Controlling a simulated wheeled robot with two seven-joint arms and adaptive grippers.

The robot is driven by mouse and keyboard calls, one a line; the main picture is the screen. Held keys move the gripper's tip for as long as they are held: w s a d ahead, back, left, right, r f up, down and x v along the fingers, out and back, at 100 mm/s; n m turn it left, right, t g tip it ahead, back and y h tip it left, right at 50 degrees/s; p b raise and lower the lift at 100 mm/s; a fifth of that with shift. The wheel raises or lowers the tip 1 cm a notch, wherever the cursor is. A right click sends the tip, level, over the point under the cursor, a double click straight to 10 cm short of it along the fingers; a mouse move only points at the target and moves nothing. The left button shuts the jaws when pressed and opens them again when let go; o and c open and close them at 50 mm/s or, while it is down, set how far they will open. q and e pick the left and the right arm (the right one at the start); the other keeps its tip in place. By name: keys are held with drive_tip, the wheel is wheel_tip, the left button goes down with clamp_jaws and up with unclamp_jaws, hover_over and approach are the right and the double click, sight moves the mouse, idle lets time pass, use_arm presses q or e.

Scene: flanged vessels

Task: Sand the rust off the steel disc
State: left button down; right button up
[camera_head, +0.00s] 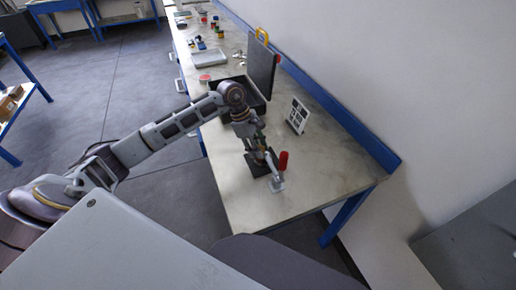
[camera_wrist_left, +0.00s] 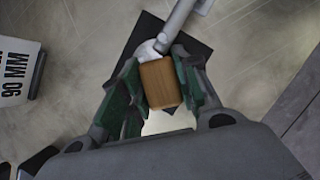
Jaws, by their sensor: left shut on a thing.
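My left gripper (camera_head: 260,153) is over the near part of the workbench, pointing down. In the left wrist view its green fingers (camera_wrist_left: 158,88) are shut on a wooden block (camera_wrist_left: 160,84). Behind the block a pale rounded edge (camera_wrist_left: 146,50) shows, probably the steel disc; the block and fingers hide most of it, and I see no rust. It is over a black plate (camera_wrist_left: 190,46), which also shows in the head view (camera_head: 256,168). A grey clamp bar (camera_wrist_left: 181,20) reaches in beside the block. The clamp has a red handle (camera_head: 283,161). Whether the block touches the disc is unclear.
An open black case (camera_head: 262,72) stands behind the arm on the workbench (camera_head: 320,172). A white sign (camera_head: 297,116) stands right of the gripper. A grey tray (camera_head: 210,58) and small items lie farther back. The bench's near right is clear.

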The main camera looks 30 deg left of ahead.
use_arm(q)
drive_tip(key=shift+w+d+r, duration=0.1)
drive_tip(key=shift+r, duration=0.1)
drive_tip(key=shift+r+p, duration=0.45)
drive_tip(key=shift+r, duration=0.35)
drive_tip(key=shift+r+p, duration=0.8)
drive_tip(key=shift+r, duration=1.2)
drive_tip(key=shift+a, duration=0.2)
drive_tip(key=shift+r+p, duration=0.7)
drive_tip(key=shift+r, duration=0.8)
drive_tip(key=shift+f, duration=0.2)
